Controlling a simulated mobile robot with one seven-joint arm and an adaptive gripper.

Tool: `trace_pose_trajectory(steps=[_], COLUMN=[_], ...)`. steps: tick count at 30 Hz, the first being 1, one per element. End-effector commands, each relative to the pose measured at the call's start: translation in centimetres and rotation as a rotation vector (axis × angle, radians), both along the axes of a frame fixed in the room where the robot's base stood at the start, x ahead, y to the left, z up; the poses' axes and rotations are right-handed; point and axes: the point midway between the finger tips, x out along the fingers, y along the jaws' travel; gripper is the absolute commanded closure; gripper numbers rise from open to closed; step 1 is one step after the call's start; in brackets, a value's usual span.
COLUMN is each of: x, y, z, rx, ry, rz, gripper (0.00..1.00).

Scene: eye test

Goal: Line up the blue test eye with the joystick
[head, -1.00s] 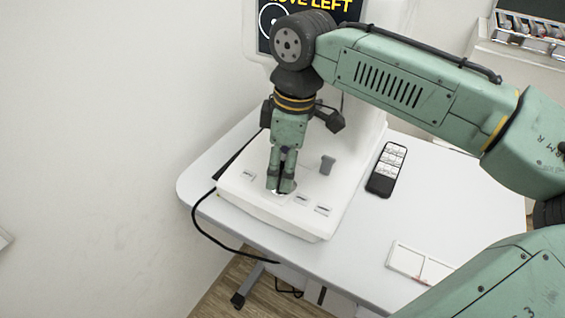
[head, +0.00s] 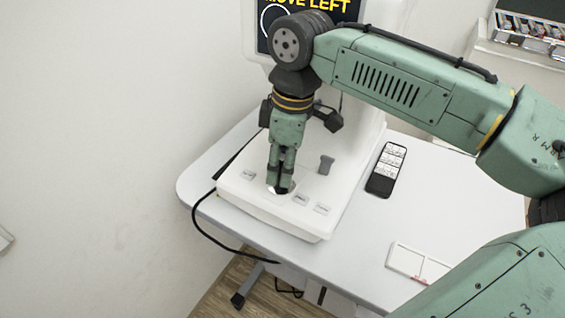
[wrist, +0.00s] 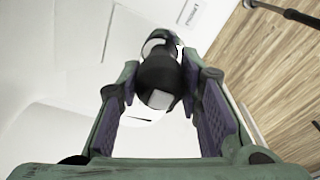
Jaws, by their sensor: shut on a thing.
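My gripper (head: 280,183) points down at the base of the white eye-test machine (head: 304,222). It is shut on the joystick; the wrist view shows the black joystick (wrist: 158,75) between the two purple-padded fingers. The joystick stands in a round opening, mostly hidden by the fingers in the head view. The screen (head: 335,7) at the top shows yellow words ending in "MOVE LEFT", cut by the frame edge, and part of a white ring at its left. My arm covers much of the screen. I cannot see the blue test eye.
A grey knob (head: 326,164) stands right of the joystick, with small labelled buttons (head: 301,199) around it. A black cable (head: 198,222) hangs over the left edge.

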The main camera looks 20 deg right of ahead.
Motion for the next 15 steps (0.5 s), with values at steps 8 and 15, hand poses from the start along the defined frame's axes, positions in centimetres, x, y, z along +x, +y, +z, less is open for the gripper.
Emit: trace_pose_trajectory(steps=[8,15], x=[1.0,1.8], y=[0.3,0.4], z=[0.2,0.2], rx=[0.002,0.001], ry=[-0.007,-0.008], rz=[-0.001,-0.002], gripper=[0.95,0.95])
